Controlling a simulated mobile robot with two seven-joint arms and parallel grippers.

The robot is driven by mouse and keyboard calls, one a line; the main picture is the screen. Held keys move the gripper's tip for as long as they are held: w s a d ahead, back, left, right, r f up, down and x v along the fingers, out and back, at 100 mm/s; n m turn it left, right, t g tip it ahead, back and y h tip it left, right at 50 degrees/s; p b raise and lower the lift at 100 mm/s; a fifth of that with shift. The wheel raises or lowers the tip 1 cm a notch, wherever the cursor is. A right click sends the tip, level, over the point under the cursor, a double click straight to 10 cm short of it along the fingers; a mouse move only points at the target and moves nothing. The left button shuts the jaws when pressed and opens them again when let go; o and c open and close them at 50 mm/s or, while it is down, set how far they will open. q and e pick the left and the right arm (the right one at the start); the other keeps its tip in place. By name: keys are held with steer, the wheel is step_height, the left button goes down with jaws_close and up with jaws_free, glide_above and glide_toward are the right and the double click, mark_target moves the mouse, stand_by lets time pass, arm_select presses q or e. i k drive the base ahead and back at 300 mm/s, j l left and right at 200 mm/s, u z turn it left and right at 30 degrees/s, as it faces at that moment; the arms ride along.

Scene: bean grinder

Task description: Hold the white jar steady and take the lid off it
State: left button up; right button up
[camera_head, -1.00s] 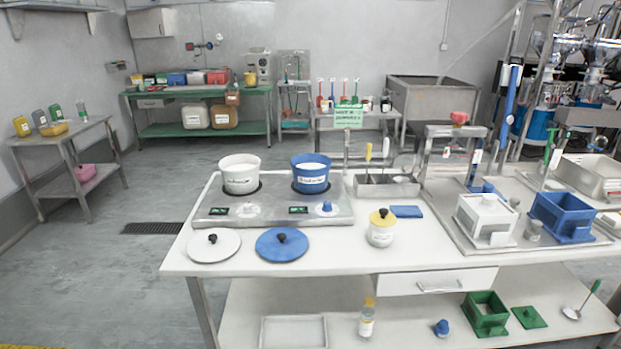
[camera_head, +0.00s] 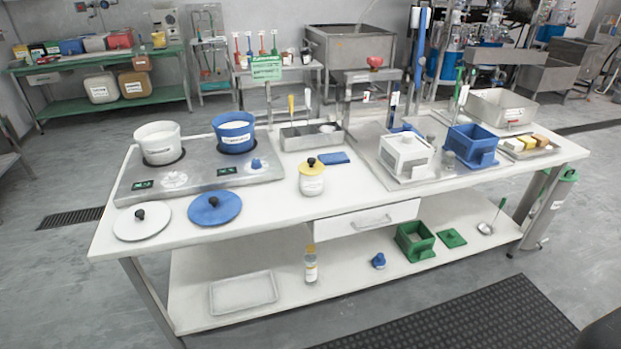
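The white jar (camera_head: 311,184) stands upright on the white table, near the middle of its front edge. Its yellow lid (camera_head: 310,165) with a black knob (camera_head: 311,161) sits on top. A label shows on the front of the jar. Neither of my grippers is in view.
A blue cloth (camera_head: 333,158) and a steel holder (camera_head: 311,137) are behind the jar.

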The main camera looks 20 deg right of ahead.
mark_target(309, 185)
steer(key=i+l+u, duration=0.1)
steer(key=l, duration=0.2)
steer(key=i+l+u, duration=0.1)
steer(key=i+l, duration=0.15)
steer(key=i+l+u, duration=0.1)
steer(key=l, duration=0.35)
steer(key=i+l+u, duration=0.1)
steer(key=l, duration=0.25)
steer(key=i+l+u, duration=0.1)
steer(key=l, duration=0.25)
steer(key=i+l+u, duration=0.1)
steer(key=l, duration=0.3)
steer(key=i, duration=0.1)
